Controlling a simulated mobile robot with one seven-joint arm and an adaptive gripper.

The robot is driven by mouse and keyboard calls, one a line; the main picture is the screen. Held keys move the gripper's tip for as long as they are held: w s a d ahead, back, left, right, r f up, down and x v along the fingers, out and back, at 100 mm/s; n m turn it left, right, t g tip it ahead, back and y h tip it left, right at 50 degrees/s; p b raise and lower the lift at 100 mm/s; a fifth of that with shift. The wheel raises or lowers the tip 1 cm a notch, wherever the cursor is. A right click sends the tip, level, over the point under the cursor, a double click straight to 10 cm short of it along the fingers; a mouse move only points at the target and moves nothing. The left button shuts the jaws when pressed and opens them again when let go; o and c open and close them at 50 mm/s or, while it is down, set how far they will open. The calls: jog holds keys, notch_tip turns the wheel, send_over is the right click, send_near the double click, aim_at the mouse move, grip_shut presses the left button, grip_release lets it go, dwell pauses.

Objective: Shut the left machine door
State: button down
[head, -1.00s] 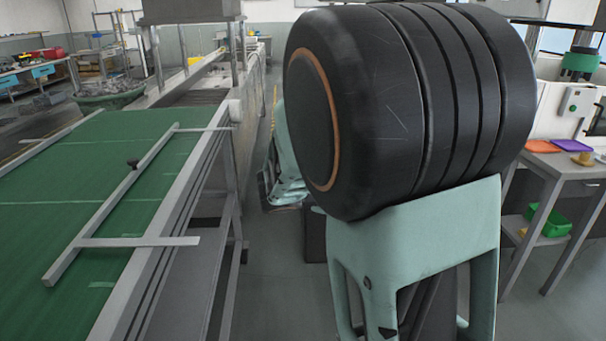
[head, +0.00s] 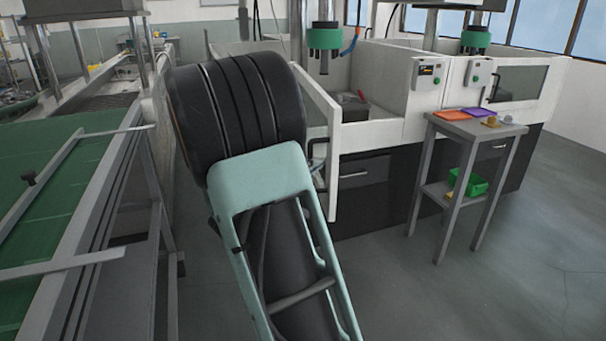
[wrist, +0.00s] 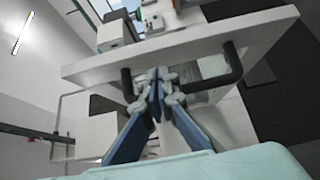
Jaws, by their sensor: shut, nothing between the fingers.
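The left machine door (head: 333,135) is a white panel with a window. It stands open, swung out from the left machine (head: 380,90) towards me, partly hidden by my arm. Its black handle (head: 318,165) shows at the right of my arm. In the wrist view, the door's white panel (wrist: 190,45) spans the upper middle, with the black handle (wrist: 232,65) below its edge. My gripper (wrist: 158,78) is shut and empty, its fingertips close by the handle; I cannot tell whether they touch. In the head view my gripper is hidden behind my arm.
A grey side table (head: 470,125) with coloured trays and a green bin (head: 468,182) stands right of the door. A green conveyor (head: 60,190) runs along the left. The second machine's door (head: 520,85) is at the far right. Floor at the lower right is clear.

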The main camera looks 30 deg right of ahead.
aim_at(328, 157)
jog(key=shift+x, duration=1.45)
jog(key=shift+s+d, duration=0.1)
